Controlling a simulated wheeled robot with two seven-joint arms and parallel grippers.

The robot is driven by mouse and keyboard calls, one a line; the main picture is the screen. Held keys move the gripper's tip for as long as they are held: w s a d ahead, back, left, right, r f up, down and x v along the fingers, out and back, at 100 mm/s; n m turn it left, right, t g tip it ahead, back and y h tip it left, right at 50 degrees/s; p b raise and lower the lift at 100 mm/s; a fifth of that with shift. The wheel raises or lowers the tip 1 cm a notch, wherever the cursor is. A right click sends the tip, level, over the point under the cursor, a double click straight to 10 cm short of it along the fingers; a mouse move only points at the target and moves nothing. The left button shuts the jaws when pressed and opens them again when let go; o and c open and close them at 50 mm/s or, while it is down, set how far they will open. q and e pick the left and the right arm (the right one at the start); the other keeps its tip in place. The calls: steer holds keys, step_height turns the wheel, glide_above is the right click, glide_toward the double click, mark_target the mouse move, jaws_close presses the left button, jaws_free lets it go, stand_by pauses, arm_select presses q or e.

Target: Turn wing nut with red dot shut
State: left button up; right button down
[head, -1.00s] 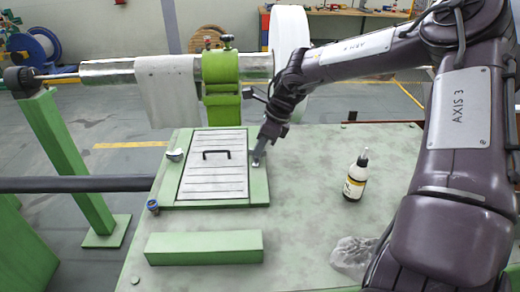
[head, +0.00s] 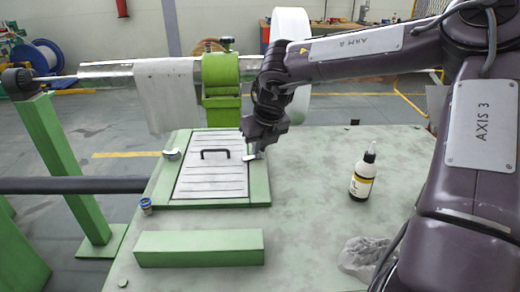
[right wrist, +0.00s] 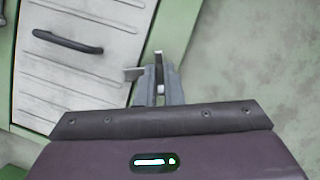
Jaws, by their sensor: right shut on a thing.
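A slatted pale hatch cover (head: 212,180) with a black handle lies on the green table. A silver wing nut (head: 171,154) sits on the frame at its left edge. A second silver wing nut (right wrist: 132,74) is at the right edge, largely hidden by my right gripper (head: 256,152). I see no red dot on either nut. My left gripper is not in view.
A green block (head: 199,248) lies in front of the hatch, and a small blue-and-gold container (head: 146,205) stands left. The green clamp (head: 220,88) rises behind.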

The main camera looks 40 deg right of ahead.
steer(key=shift+w+m+h+b, duration=0.1)
steer(key=shift+m+h+b, duration=0.35)
steer(key=shift+m, duration=0.75)
steer(key=shift+r+m+g+h, duration=0.1)
steer(key=shift+m+g+h, duration=0.25)
steer(key=shift+m, duration=0.55)
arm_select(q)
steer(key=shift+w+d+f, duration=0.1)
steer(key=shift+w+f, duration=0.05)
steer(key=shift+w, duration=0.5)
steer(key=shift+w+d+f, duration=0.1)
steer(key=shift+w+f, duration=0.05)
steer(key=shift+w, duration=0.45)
arm_select(e)
steer(key=shift+a+m, duration=0.1)
steer(key=shift+m, duration=0.2)
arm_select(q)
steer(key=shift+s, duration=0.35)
